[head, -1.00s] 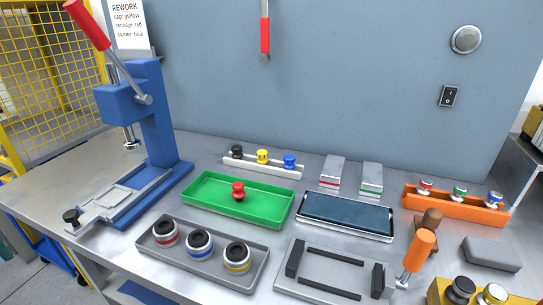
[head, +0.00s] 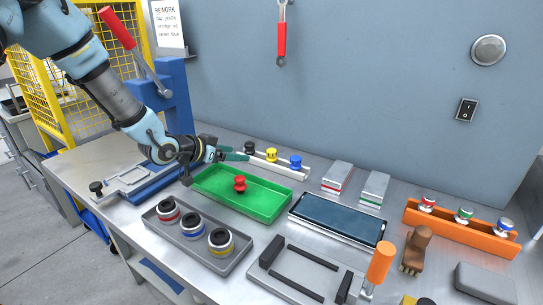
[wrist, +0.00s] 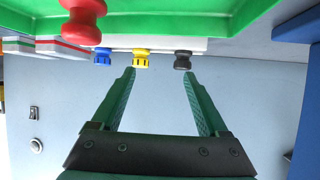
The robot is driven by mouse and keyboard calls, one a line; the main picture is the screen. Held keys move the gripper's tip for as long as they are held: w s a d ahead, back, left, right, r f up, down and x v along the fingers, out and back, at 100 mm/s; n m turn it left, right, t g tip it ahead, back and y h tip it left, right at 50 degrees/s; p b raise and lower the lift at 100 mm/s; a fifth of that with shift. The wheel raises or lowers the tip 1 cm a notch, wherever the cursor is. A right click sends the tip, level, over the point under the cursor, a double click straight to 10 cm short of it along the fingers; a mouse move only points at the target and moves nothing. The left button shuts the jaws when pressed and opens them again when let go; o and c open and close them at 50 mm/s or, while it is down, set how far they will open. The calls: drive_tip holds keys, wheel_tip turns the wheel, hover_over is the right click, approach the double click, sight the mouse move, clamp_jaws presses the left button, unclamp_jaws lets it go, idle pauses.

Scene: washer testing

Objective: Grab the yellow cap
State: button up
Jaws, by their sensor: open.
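The yellow cap (head: 271,155) stands in the white rack (head: 262,166) at the back of the bench, between a black cap (head: 250,147) and a blue cap (head: 295,161). My gripper (head: 243,154) is open and empty, with its green fingers beside the black cap and short of the yellow one. In the wrist view, which looks upside down, the yellow cap (wrist: 141,58) shows near the left fingertip and the black cap (wrist: 182,60) near the right fingertip of my gripper (wrist: 158,72). No contact is clear.
A green tray (head: 212,192) with a red cap (head: 239,184) lies just in front of the rack. A blue press (head: 176,95) stands behind my arm. A grey tray (head: 199,253) holds several ringed pieces. A dark-topped tray (head: 339,220) lies right of the green one.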

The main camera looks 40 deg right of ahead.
sight(268, 152)
drive_tip(key=shift+m+g+h, duration=0.4)
drive_tip(key=shift+g+h, duration=0.1)
drive_tip(key=s+d, duration=0.2)
drive_tip(key=d, duration=0.1)
drive_tip(key=shift+s+d+r, duration=0.2)
drive_tip(key=shift+s, duration=0.1)
drive_tip(key=p+x, duration=0.1)
drive_tip(key=x, duration=0.3)
drive_tip(key=shift+d, duration=0.35)
drive_tip(key=shift+p+x, duration=1.65)
drive_tip(key=shift+x, duration=1.2)
drive_tip(key=shift+f, duration=0.1)
drive_tip(key=shift+c, duration=0.2)
clamp_jaws()
